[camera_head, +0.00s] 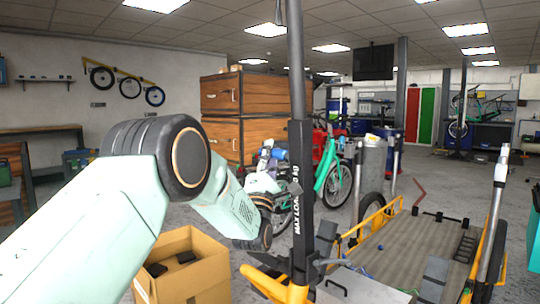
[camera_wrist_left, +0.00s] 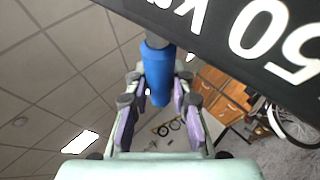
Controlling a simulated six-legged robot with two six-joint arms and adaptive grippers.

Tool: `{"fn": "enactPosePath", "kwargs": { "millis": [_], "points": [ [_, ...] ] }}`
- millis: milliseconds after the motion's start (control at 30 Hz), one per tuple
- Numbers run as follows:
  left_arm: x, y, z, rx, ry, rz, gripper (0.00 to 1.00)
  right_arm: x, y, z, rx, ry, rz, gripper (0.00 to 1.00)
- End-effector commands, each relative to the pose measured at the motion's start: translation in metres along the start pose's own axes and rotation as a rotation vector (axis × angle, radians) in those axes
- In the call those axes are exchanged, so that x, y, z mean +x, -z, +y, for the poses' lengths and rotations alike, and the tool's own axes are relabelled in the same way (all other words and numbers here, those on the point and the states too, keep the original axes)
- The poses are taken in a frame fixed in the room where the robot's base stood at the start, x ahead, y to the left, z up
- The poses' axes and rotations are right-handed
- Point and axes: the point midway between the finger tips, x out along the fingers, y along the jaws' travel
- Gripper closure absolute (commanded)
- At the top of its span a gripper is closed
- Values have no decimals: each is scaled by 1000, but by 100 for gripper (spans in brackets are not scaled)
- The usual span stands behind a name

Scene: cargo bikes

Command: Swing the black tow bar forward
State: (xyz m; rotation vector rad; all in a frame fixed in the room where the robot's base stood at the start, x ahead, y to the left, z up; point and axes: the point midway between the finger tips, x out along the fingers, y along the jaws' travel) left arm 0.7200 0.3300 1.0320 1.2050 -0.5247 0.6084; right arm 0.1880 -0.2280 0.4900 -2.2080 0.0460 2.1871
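The black tow bar (camera_head: 302,190) stands almost upright in the middle of the head view, with white load lettering on it. Its foot meets a yellow frame (camera_head: 298,292). In the left wrist view the bar (camera_wrist_left: 225,35) crosses the top right, and a blue grip (camera_wrist_left: 158,75) sticks out by it. My left gripper (camera_wrist_left: 159,105) has its fingers on either side of the blue grip, with gaps showing at both sides, so it looks open. My right gripper is in neither view.
A yellow-framed cargo bed (camera_head: 400,250) lies right of the bar. An open cardboard box (camera_head: 190,275) stands below my left arm. Wooden drawers (camera_head: 235,95) and a green bike (camera_head: 335,180) stand behind. Clear floor shows at the right.

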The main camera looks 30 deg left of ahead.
Motion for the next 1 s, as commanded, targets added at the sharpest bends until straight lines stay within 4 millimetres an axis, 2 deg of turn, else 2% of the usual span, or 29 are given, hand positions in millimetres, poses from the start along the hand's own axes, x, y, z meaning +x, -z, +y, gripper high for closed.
{"fn": "enactPosePath", "kwargs": {
  "millis": [33, 300, 667, 1000],
  "points": [
    [0, -1, 0, -1, -1, -3, 75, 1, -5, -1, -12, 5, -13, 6],
    [0, 0, 2, -1, -1, -2, 53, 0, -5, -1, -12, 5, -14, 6],
    [-5, 0, 2, -1, -1, -1, 53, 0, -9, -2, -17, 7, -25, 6],
    [-51, 1, 2, -1, 2, 0, 53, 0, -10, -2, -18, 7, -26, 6]
  ]
}}
